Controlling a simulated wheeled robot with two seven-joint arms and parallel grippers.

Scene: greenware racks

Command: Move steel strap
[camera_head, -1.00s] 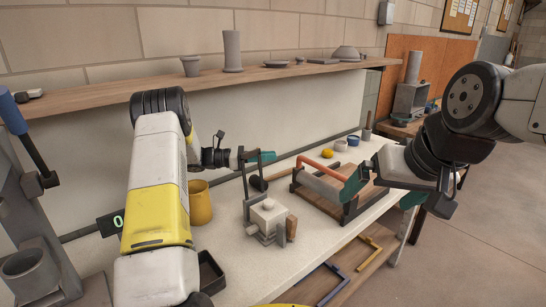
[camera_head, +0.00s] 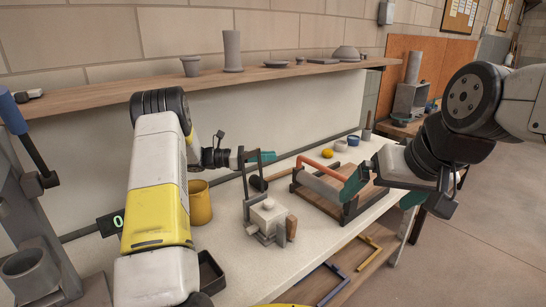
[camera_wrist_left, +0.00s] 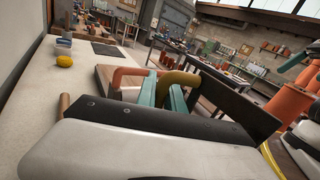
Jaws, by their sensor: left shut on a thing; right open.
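My left gripper (camera_head: 263,157) is over the bench, above and behind a pale block (camera_head: 268,216) with dark metal fittings and a wooden handle. Its teal fingers are close together, and they also show in the left wrist view (camera_wrist_left: 164,94). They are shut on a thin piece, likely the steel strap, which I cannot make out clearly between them. A narrow grey upright strip (camera_head: 244,178) shows beside the gripper; whether it is strap or gripper is unclear. My right gripper (camera_head: 382,188) is open and empty at the bench's right side, by the wooden frame.
A wooden frame with an orange handle (camera_head: 321,165) stands right of the block. A yellow cup (camera_head: 200,203) and a black tray (camera_head: 210,271) are at left. A yellow lump (camera_head: 327,153) and small bowls lie at the back.

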